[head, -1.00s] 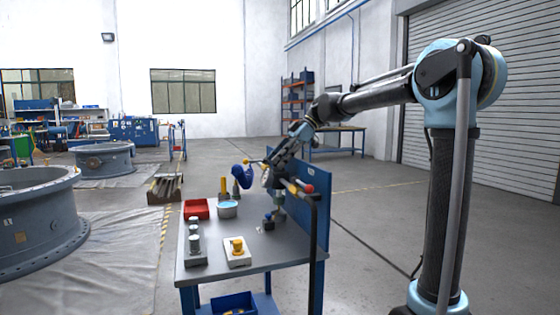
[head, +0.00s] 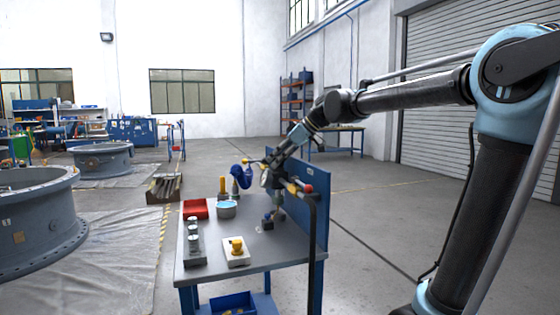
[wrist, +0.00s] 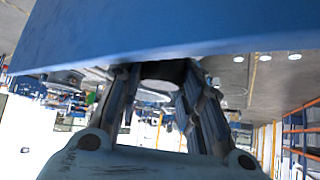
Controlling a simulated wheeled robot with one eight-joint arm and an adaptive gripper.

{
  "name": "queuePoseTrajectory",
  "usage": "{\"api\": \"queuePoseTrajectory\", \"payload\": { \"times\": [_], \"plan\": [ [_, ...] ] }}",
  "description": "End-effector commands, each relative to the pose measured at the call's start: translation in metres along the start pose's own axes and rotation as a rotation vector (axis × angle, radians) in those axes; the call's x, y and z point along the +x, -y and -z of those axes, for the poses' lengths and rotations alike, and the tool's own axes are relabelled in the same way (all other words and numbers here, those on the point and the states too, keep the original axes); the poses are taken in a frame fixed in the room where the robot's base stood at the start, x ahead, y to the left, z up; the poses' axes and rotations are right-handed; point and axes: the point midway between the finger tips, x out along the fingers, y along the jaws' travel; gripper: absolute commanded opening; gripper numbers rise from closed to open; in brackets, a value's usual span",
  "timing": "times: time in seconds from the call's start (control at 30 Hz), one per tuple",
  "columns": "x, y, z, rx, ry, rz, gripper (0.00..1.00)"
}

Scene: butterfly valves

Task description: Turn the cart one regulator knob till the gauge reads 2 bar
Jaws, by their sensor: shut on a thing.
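The cart (head: 250,254) has a grey top and a blue back panel (head: 313,205). My gripper (head: 270,178) is at that panel, above the cart top. A small pale round face, perhaps the gauge (head: 264,179), shows beside it, too small to read. In the wrist view my gripper (wrist: 160,85) is shut on a short cylinder with a dark side and a pale end, which looks like the regulator knob (wrist: 162,72). The blue panel fills the top of that view. In the head view the knob is hidden by my gripper.
A blue curved item (head: 240,176), a yellow cylinder (head: 223,184), a red tray (head: 195,208) and a round tin (head: 226,209) stand on the cart. A white block with a yellow knob (head: 236,248) is near its front.

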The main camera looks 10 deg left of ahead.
Motion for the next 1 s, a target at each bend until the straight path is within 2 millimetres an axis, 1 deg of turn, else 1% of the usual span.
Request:
{"api": "queuePoseTrajectory", "payload": {
  "times": [0.2, 0.5, 1.0],
  "plan": [
    [-0.0002, -0.0012, 0.0022, 0.132, -0.004, -0.143, 0.1],
    [-0.0002, -0.0023, 0.0022, 0.287, -0.005, -0.3, 0.1],
    [-0.0004, -0.0035, 0.0019, 0.464, -0.005, -0.474, 0.1]
  ]
}}
